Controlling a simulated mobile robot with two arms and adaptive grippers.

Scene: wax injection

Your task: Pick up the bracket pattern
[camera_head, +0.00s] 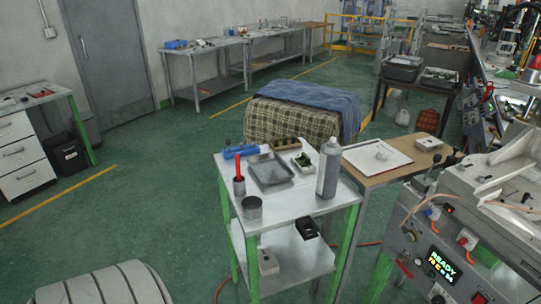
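No gripper of mine shows in the head view. I cannot single out the bracket pattern for certain. Small dark green pieces (303,160) lie in a pale tray on the top of a white cart (285,211) with green legs. A brown box (285,144) behind them also seems to hold dark green pieces, too small to make out. On the wooden table to the right, a small whitish object (381,154) lies on a white sheet or board (366,163).
The cart top also holds a grey tray (270,173), a grey bottle (328,168), a metal cup (252,208), a red-handled tool (239,168) and a blue item (240,151). A machine (447,257) reading READY stands at right. Green floor (130,215) is open at left.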

